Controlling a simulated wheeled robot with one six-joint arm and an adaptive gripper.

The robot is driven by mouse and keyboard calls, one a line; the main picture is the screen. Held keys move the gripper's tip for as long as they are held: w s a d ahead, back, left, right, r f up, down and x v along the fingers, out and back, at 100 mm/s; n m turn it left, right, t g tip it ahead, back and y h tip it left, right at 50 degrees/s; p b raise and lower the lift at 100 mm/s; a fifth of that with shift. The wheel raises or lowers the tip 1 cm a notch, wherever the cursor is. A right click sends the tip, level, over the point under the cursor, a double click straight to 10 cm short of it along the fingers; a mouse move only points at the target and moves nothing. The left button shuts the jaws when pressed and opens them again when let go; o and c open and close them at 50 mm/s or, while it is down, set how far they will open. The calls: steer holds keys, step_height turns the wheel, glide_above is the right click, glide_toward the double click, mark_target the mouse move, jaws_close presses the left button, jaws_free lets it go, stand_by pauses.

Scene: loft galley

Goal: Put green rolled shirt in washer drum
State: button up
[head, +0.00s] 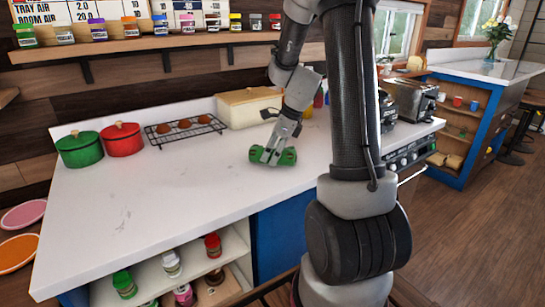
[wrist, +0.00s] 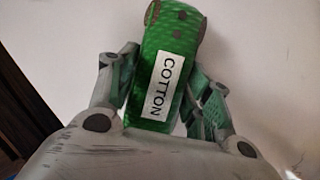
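The green rolled shirt (head: 287,156) is a short green roll at the middle of the white counter. In the wrist view the shirt (wrist: 178,45) bears a white label reading COTTON. My gripper (head: 270,156) points down over the roll with a finger on each side. In the wrist view both fingers of my gripper (wrist: 163,75) lie close against its sides and look shut on it. The roll is at or just above the counter top; I cannot tell if it touches. No washer drum can be made out in either view.
On the white counter (head: 180,215) stand a green pot (head: 80,150), a red pot (head: 122,140), a wire rack (head: 185,129) and a cream bread box (head: 245,108). A toaster (head: 412,100) is at the right. The counter's front left is clear. Jars fill the shelves above and below.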

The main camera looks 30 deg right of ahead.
mark_target(273, 149)
steer(key=shift+c, duration=0.6)
step_height(273, 149, up, 10)
steer(key=shift+s+a+n+g, duration=0.1)
steer(key=shift+s+n+g, duration=0.25)
steer(key=shift+n, duration=0.55)
steer(key=w+a+r+n+g, duration=0.15)
steer(key=w+n+g, duration=0.4)
steer(key=n, duration=1.05)
steer(key=w+a+f+n, duration=0.1)
steer(key=w+a+f, duration=0.1)
steer(key=a, duration=0.1)
steer(key=w+a+f+n+g+h, duration=0.1)
steer(key=w+a+f+n, duration=0.1)
steer(key=a+f, duration=0.1)
steer(key=w+a+f+n+h, duration=0.1)
steer(key=w+a+f+n, duration=0.1)
steer(key=a, duration=0.2)
steer(key=shift+w+f, duration=0.3)
steer(key=shift+w, duration=0.05)
steer(key=shift+a, duration=0.3)
